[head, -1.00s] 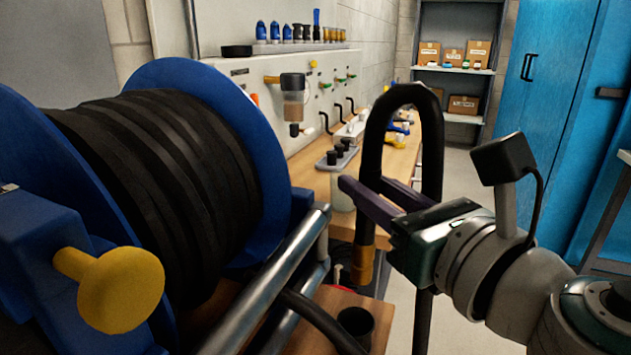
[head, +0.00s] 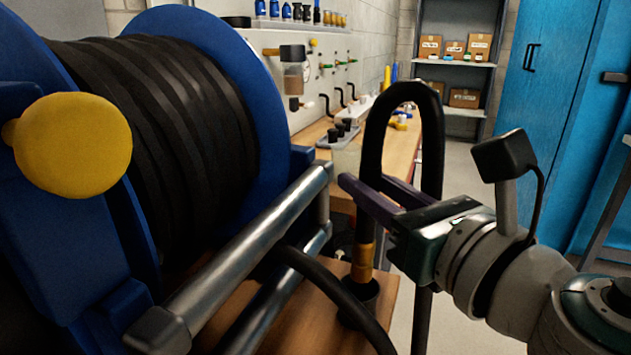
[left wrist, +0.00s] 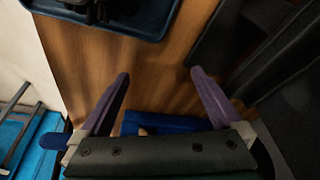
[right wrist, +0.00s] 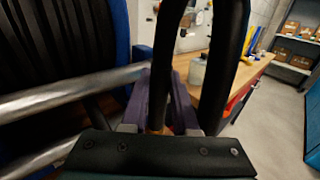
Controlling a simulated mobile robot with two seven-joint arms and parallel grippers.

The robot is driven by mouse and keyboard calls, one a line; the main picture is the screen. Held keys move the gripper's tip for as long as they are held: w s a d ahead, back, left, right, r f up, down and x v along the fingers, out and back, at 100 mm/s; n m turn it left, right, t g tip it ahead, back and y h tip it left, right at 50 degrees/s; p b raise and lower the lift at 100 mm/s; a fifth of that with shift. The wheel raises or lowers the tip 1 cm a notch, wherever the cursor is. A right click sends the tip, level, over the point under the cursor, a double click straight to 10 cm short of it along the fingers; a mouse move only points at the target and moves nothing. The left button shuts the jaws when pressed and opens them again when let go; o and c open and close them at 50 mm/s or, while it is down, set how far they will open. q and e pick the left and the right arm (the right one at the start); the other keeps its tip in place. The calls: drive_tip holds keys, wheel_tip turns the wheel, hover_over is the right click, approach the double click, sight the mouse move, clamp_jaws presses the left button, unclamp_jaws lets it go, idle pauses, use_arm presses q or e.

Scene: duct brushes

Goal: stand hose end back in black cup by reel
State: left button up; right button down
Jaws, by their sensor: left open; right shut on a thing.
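My right gripper (head: 365,195) is shut on the black hose (head: 378,125) just above its brass-coloured end (head: 361,262). The hose loops up over the gripper and hangs down behind it. The hose end points down, about upright, at the mouth of the black cup (head: 362,300) on a wooden top by the reel (head: 150,140). Whether its tip is inside the rim or just above it I cannot tell. In the right wrist view the fingers (right wrist: 164,100) close around the hose, and the cup is hidden. My left gripper (left wrist: 160,95) is open and empty over a wooden surface.
Metal rails (head: 250,250) run between the reel and the cup. A hose length (head: 325,285) crosses in front of the cup. A bench (head: 400,150) with small fittings lies behind. A dark blue tray (left wrist: 140,30) shows in the left wrist view. Open floor lies at the right.

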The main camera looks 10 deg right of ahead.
sight(367, 242)
idle(0.3)
use_arm(q)
drive_tip(key=shift+d+f+b, duration=0.1)
drive_tip(key=shift+f+b, duration=1.5)
drive_tip(key=shift+b, duration=0.05)
use_arm(e)
drive_tip(key=shift+f, duration=1.7)
use_arm(q)
drive_tip(key=shift+f+b, duration=0.2)
drive_tip(key=shift+b, duration=0.7)
use_arm(e)
drive_tip(key=shift+s+f, duration=0.15)
drive_tip(key=shift+f, duration=0.9)
use_arm(q)
drive_tip(key=shift+a, duration=0.2)
use_arm(e)
drive_tip(key=shift+s+a+f, duration=0.15)
drive_tip(key=shift+f, duration=0.15)
use_arm(q)
drive_tip(key=shift+f, duration=0.1)
use_arm(e)
drive_tip(key=c, duration=0.6)
unclamp_jaws()
drive_tip(key=shift+f, duration=0.1)
use_arm(q)
drive_tip(key=shift+b, duration=0.3)
drive_tip(key=shift+t, duration=0.3)
